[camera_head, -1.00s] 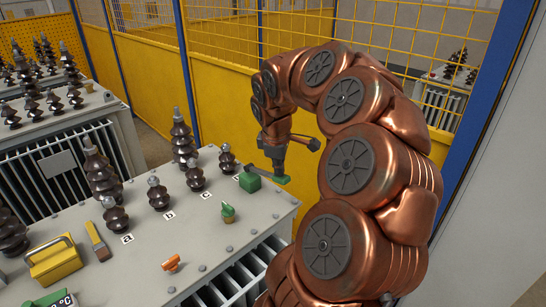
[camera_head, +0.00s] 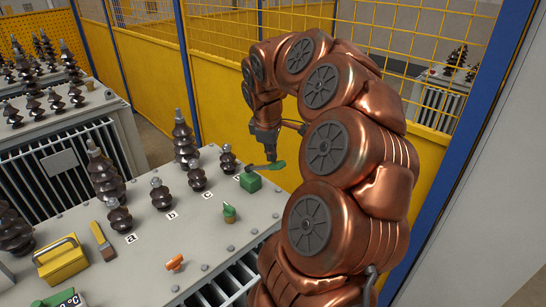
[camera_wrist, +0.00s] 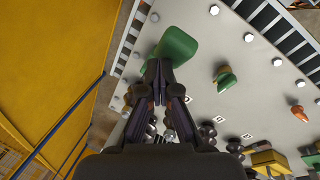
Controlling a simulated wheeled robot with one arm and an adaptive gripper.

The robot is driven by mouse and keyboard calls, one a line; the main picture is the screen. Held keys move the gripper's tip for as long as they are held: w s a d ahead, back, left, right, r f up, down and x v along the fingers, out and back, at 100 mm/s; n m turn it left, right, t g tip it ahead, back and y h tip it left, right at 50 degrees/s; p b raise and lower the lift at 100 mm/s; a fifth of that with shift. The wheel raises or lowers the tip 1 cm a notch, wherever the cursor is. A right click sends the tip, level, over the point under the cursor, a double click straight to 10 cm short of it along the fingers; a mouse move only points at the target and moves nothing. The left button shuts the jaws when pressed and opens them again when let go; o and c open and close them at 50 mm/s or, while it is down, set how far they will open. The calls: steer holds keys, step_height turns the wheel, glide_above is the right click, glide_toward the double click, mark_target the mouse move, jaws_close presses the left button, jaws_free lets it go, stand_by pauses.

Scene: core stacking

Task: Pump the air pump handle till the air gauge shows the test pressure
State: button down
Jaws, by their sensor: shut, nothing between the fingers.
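The air pump is a green block (camera_head: 250,182) near the right end of the grey transformer top, with a dark lever ending in a green handle (camera_head: 278,166). The lever stands raised, its handle above the block and out toward the right. My gripper (camera_head: 270,158) is shut and empty, right at the handle. In the wrist view my gripper's fingertips (camera_wrist: 157,82) meet in front of the green handle (camera_wrist: 179,46); whether they touch it I cannot tell. I cannot make out an air gauge or a pressure reading.
A small green fitting (camera_head: 229,213) and an orange valve (camera_head: 174,263) sit on the transformer top. Brown bushings (camera_head: 183,140) line its back. A yellow fence (camera_head: 220,110) stands behind.

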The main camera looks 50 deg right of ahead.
steer(key=shift+w+d+r+p, duration=0.1)
steer(key=shift+w+r+p, duration=0.55)
steer(key=shift+r, duration=0.3)
steer(key=w+r+p, duration=0.1)
steer(key=r, duration=0.1)
steer(key=w+r+p, duration=0.2)
steer(key=shift+d, duration=0.15)
stand_by(0.9)
